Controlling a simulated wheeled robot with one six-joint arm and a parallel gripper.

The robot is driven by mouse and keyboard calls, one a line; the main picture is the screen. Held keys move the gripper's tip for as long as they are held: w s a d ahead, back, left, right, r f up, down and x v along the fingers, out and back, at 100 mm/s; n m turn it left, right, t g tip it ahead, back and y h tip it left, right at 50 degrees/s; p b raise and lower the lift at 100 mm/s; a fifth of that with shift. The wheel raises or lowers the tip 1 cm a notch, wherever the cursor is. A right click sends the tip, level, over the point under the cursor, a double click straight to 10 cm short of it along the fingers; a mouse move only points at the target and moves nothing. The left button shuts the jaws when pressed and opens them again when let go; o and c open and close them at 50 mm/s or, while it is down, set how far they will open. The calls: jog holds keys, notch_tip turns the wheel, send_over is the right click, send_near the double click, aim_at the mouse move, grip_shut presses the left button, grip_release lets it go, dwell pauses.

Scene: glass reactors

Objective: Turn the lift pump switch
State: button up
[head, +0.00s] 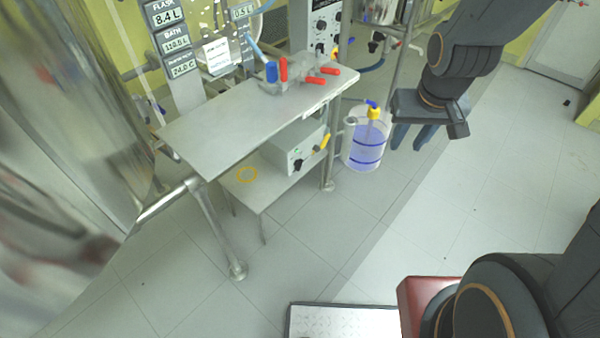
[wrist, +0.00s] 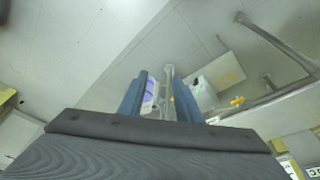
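A pale box (head: 300,147) with a small green light and a dark knob (head: 298,164) sits on the low shelf under the steel bench. No label naming the lift pump is readable, so I cannot tell for sure that this knob is its switch. The knob's exact setting is too small to tell.
A clear container (head: 366,150) with bluish liquid stands on the floor between the box and my gripper. The steel bench (head: 230,125) carries red and blue valve handles (head: 285,72). A yellow piece (head: 325,141) sticks out beside the box. Tiled floor at right is free.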

jog(key=w+a+f+t+b, duration=0.1)
jog(key=w+f+t+b, duration=0.2)
jog(key=w+f+b, duration=1)
jog(key=n+t+y+b, duration=0.2)
jog(key=t+y+b, duration=0.45)
jog(key=b, duration=1.25)
send_near(301, 166)
jog(key=w+d+r+g+y, duration=0.1)
jog(key=w+d+r+g, duration=0.1)
jog(key=d+r, duration=0.75)
jog(key=w+a+f+y+b, duration=0.1)
jog(key=a+f+y+b, duration=0.2)
jog(key=f+b, duration=0.35)
jog(key=a+f+y+b, duration=0.4)
jog(key=f+b, duration=0.2)
jog(key=b, duration=0.1)
jog(key=shift+b+x, duration=1.5)
jog(key=shift+x, duration=2)
jog(key=shift+w+d+f, duration=0.1)
jog(key=shift+w+d, duration=0.1)
grip_shut()
